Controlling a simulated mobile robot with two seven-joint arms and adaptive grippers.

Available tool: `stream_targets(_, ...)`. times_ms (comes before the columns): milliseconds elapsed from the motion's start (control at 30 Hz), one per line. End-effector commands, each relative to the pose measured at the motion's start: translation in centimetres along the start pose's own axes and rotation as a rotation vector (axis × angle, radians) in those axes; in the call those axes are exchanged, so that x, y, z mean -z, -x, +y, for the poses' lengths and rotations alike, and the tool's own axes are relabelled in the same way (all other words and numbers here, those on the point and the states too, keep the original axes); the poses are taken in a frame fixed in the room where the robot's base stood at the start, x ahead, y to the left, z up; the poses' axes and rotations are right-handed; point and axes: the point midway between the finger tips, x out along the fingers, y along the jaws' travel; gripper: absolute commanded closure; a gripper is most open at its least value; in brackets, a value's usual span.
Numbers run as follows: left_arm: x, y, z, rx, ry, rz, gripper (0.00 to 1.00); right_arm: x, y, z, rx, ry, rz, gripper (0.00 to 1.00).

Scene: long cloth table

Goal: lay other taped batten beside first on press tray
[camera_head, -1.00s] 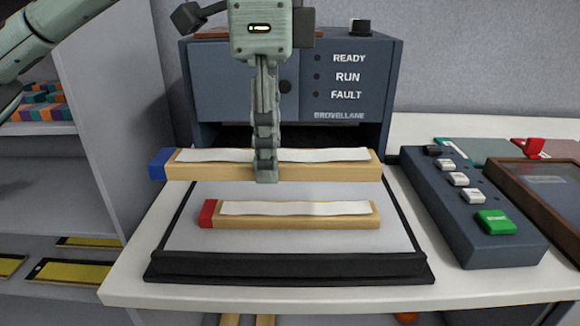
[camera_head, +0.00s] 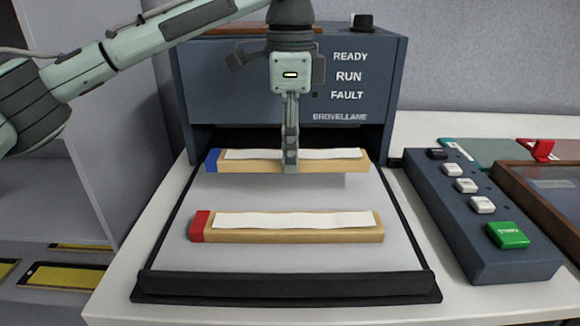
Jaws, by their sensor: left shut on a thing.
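My left gripper (camera_head: 291,160) is shut on the blue-ended batten (camera_head: 330,166), a wooden strip with white tape along its top. It holds the batten near the middle, level, over the back part of the press tray (camera_head: 400,250); a shadow below its right part suggests a small gap. The red-ended batten (camera_head: 300,235), also with white tape on top, lies on the tray nearer the front. The two battens are roughly parallel, with bare tray between them. My right gripper is not in view.
The press housing (camera_head: 260,100) with READY, RUN and FAULT lamps stands right behind the held batten. A button panel (camera_head: 480,220) with a green button is right of the tray. A brown-framed screen (camera_head: 545,195) is farther right. The tray has a raised black front edge.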

Motion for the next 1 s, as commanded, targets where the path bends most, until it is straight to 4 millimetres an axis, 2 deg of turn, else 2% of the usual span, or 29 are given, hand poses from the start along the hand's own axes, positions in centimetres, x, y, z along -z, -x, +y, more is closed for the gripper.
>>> stream_targets(300, -0.1, -3.8, 0.0, 0.0, 0.0, -0.001, 0.95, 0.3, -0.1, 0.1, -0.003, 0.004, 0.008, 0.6)
stream_targets(667, 0.0, -4.2, 0.1, -0.001, 0.0, 0.0, 0.95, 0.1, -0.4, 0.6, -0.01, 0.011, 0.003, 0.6)
stream_targets(700, 0.0, -4.2, 0.1, -0.001, 0.0, 0.0, 0.58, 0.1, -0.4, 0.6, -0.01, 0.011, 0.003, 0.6)
stream_targets(833, 0.0, -4.2, 0.1, -0.001, 0.0, 0.0, 0.42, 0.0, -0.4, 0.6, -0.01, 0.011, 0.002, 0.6)
stream_targets(1000, 0.0, -4.2, 0.1, 0.0, 0.0, 0.0, 0.41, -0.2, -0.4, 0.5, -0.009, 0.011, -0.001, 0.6)
